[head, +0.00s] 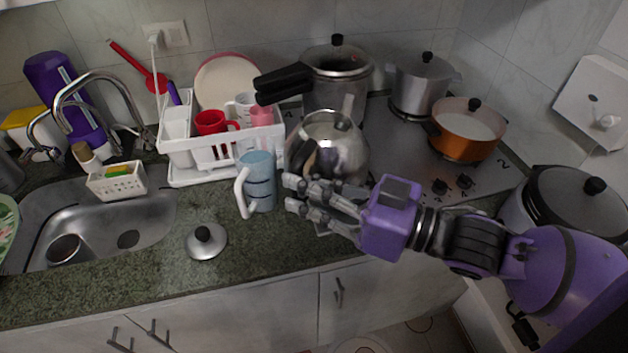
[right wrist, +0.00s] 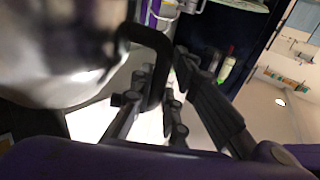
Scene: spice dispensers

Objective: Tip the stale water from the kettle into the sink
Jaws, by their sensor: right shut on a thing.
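The shiny metal kettle (head: 345,150) stands at the left edge of the hob, with its top looking open. Its black handle (head: 304,158) faces left and front. My right gripper (head: 290,193) is at the kettle's near left side, shut on the handle. In the right wrist view, the kettle body (right wrist: 50,50) fills the upper left, and the handle (right wrist: 152,42) runs down between the fingers (right wrist: 155,105). The steel sink (head: 160,212) is at the left of the counter. Water inside the kettle cannot be made out. My left gripper is not in view.
A blue mug (head: 258,180) stands just left of my right gripper. A lid (head: 205,243) lies on the counter between it and the sink. A white dish rack (head: 210,172) is behind. Pots (head: 337,80) crowd the hob. The tap (head: 85,80) reaches over the sink's back.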

